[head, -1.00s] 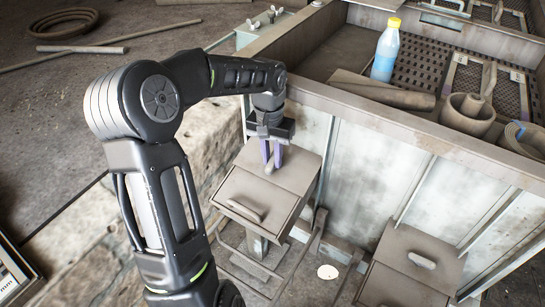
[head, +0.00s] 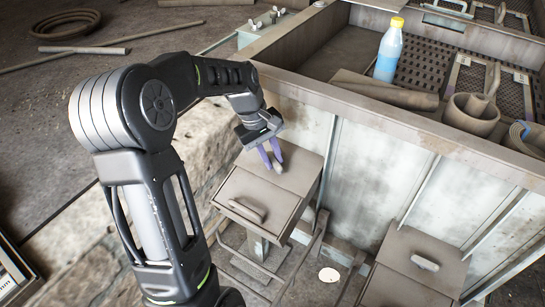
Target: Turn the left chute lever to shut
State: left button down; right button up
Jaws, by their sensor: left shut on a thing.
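The left chute (head: 235,190) is a grey-brown box with a sloping lid against the front wall of the large bin. My left gripper (head: 271,158) is at the top of this chute, its purple fingers pointing down and tilted. It is shut on a small pale piece, the left chute lever (head: 279,167), of which only a little shows between and below the fingertips. The lever's exact angle cannot be told. A bar handle (head: 246,211) is on the front of the chute. My right gripper is out of view.
A second chute (head: 410,275) with a similar handle stands at the lower right. The bin's rim (head: 420,127) runs close to my left wrist. In the bin are a blue bottle (head: 389,52), a rolled piece (head: 385,90) and a pot-like roll (head: 472,112).

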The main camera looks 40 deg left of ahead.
pick_arm(q)
jog(key=n+t, duration=0.1)
jog(key=n, duration=0.4)
jog(key=shift+s+n+t+p, duration=0.1)
jog(key=shift+n+t+p, duration=0.2)
jog(key=shift+t, duration=0.1)
jog(key=c, duration=1.3)
grip_release()
jog(key=v, duration=0.7)
jog(key=shift+s+a+r, duration=0.15)
jog(key=shift+a+r, duration=0.1)
jog(key=shift+r, duration=0.1)
